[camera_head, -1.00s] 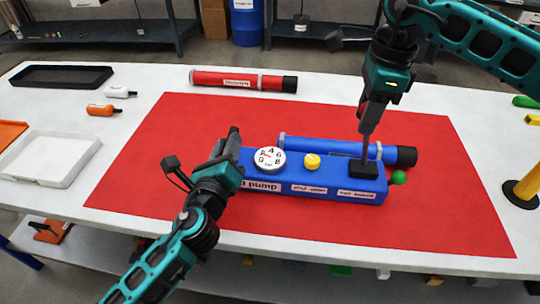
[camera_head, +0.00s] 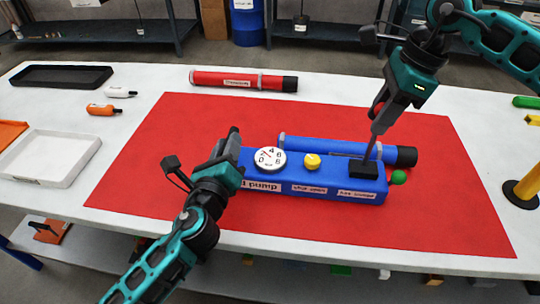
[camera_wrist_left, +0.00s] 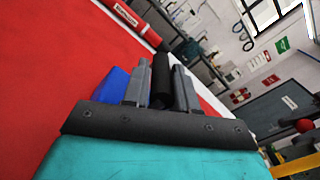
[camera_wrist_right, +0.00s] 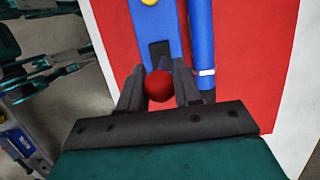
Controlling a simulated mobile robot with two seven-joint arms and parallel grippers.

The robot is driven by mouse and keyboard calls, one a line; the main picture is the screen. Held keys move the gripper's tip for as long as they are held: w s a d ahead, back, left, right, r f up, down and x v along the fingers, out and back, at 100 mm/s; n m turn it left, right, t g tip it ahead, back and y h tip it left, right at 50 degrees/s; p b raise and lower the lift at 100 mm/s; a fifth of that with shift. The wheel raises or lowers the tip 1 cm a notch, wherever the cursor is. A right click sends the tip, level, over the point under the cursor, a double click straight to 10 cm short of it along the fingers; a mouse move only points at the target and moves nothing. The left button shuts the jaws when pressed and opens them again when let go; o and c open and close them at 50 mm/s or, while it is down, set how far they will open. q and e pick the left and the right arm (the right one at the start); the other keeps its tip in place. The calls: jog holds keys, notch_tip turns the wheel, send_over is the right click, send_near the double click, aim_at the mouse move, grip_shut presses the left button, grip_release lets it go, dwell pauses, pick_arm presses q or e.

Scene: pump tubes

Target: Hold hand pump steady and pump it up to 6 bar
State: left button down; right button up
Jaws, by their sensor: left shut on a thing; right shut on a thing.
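The blue hand pump (camera_head: 270,186) lies on the red mat (camera_head: 180,140). It carries a round white gauge (camera_head: 270,160), a yellow knob (camera_head: 312,161) and a lever (camera_head: 371,150) rising from a black block at its right end. The gauge needle is too small to read surely. My left gripper (camera_head: 230,150) is shut on the black handle (camera_wrist_left: 162,80) at the pump's left end. My right gripper (camera_head: 377,118) is shut on the lever's top, whose red ball (camera_wrist_right: 158,86) shows between the fingers. The lever leans right in the head view.
A blue tube (camera_head: 320,146) with a black end lies right behind the pump. A green ball (camera_head: 398,177) sits at the pump's right end. A red tube (camera_head: 235,82) lies at the back. A white tray (camera_head: 45,160) stands left. The mat's front and left are clear.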

jog(key=shift+s+d+f+y, duration=0.1)
jog(key=shift+d+f+y, duration=0.15)
jog(key=shift+d, duration=0.15)
jog(key=shift+s+d+f+y, duration=0.1)
jog(key=shift+d+y, duration=0.15)
jog(key=shift+d, duration=0.2)
jog(key=shift+d+f+y, duration=0.15)
jog(key=shift+d+y, duration=0.55)
jog(key=shift+d, duration=0.2)
jog(key=shift+s+d+f+y, duration=0.15)
jog(key=shift+d+f+y, duration=0.15)
jog(key=shift+d+y, duration=0.55)
jog(key=shift+d+f+y, duration=0.1)
jog(key=shift+d+y, duration=0.15)
jog(key=shift+y, duration=0.1)
jog(key=shift+a+r, duration=0.1)
jog(key=shift+r, duration=0.15)
